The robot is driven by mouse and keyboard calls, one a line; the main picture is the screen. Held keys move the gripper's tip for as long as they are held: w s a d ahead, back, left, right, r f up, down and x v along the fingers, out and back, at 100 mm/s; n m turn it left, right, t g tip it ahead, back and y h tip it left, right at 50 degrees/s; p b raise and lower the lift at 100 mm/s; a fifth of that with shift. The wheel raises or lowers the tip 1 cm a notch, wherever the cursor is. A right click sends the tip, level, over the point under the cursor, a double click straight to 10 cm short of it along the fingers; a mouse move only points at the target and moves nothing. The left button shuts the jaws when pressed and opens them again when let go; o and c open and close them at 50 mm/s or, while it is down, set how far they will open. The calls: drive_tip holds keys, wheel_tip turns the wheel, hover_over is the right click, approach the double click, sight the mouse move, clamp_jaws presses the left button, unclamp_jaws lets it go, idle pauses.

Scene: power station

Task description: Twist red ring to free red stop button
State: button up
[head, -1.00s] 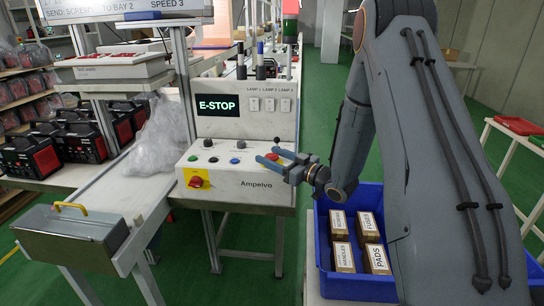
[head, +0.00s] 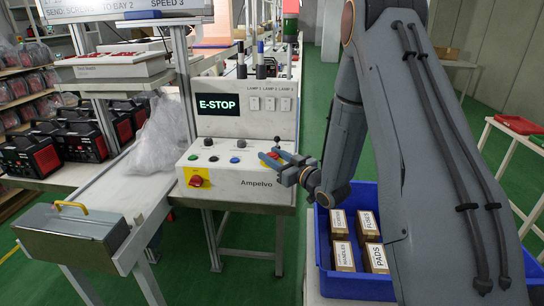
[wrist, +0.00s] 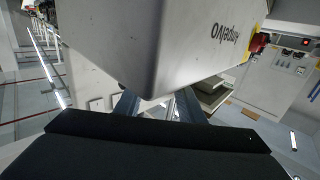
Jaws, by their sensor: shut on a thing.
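The red stop button (head: 195,181) sits on a yellow plate (head: 203,174) on the console's front, at its left end. In the wrist view the button (wrist: 258,43) shows upside down at upper right, well away from my fingers. My gripper (head: 269,157) is at the right end of the sloping console top. Its blue fingers are shut on a small red knob (head: 273,155) there, which they partly cover. In the wrist view the console corner hides the fingertips and the held knob. I cannot make out a separate red ring around the stop button.
The console (head: 262,190) carries several small buttons and a black-topped lever (head: 277,139) close behind my fingers. An E-STOP screen (head: 217,107) stands above. A blue crate (head: 325,262) with several boxes is below my arm. A grey metal box (head: 70,240) stands at front left.

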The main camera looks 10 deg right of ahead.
drive_tip(key=m+t+h, duration=0.1)
drive_tip(key=h, duration=0.1)
drive_tip(key=m+h, duration=0.2)
drive_tip(key=h, duration=0.1)
drive_tip(key=shift+a+m+t+b, duration=0.2)
drive_tip(key=shift+m+t+b, duration=0.1)
drive_tip(key=shift+t+b, duration=0.1)
drive_tip(key=shift+d+m+h, duration=0.1)
drive_tip(key=shift+m+h, duration=0.6)
drive_tip(key=shift+h, duration=0.9)
drive_tip(key=shift+f, duration=0.1)
drive_tip(key=o, duration=1.1)
drive_tip(key=shift+c, duration=0.2)
drive_tip(key=s+b, duration=0.2)
drive_tip(key=s, duration=0.6)
